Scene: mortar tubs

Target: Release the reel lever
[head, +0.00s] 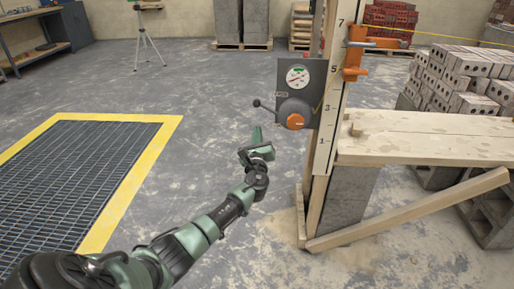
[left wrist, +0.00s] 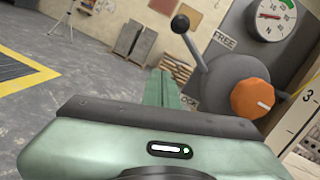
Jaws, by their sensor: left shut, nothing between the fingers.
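The reel lever (head: 264,105) is a thin dark rod with a black ball at its end, reaching left from a grey reel hub with an orange knob (head: 295,121). In the left wrist view the lever (left wrist: 190,44) points up and left, beside the word FREE on the panel. The grey panel (head: 284,75) carries a round gauge (head: 298,76) above the hub. My left gripper (head: 257,133) is shut and empty, just below and left of the lever's ball, apart from it. Its closed fingers (left wrist: 161,88) also show in the left wrist view. My right gripper is out of view.
A numbered upright post (head: 330,100) with an orange clamp (head: 355,55) stands right of the panel. A plank bench (head: 425,135) and a diagonal brace (head: 410,212) lie to its right. A yellow-edged floor grate (head: 75,170) is left. Open floor surrounds my left gripper.

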